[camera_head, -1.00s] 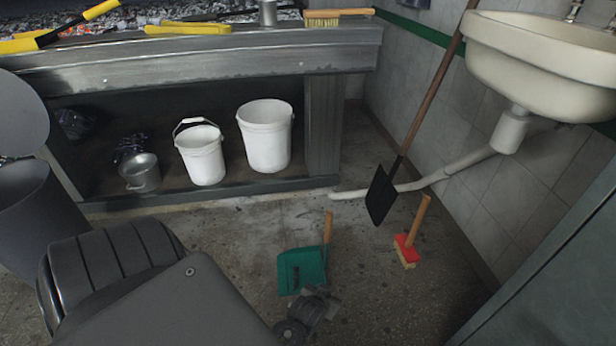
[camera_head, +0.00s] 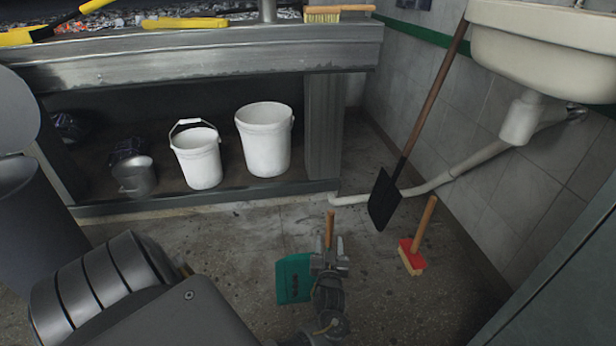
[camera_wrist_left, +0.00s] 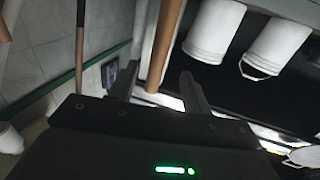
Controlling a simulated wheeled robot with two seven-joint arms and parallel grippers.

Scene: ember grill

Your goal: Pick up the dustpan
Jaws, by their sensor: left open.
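The dustpan has a green pan (camera_head: 292,279) resting on the floor and a wooden handle (camera_head: 330,226) standing up from it. My left gripper (camera_head: 331,243) is open at the lower part of this handle and hides the joint between handle and pan. In the left wrist view the open fingers (camera_wrist_left: 158,85) have the wooden handle (camera_wrist_left: 165,42) between them. I cannot tell whether either finger touches it. My right gripper is not in view.
A red-headed brush (camera_head: 412,250) stands to the right of the dustpan. A long-handled shovel (camera_head: 384,200) leans by the tiled wall, near the sink pipe (camera_head: 442,180). Two white buckets (camera_head: 265,140) and a metal pot (camera_head: 135,177) stand under the grill. Open floor lies around the dustpan.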

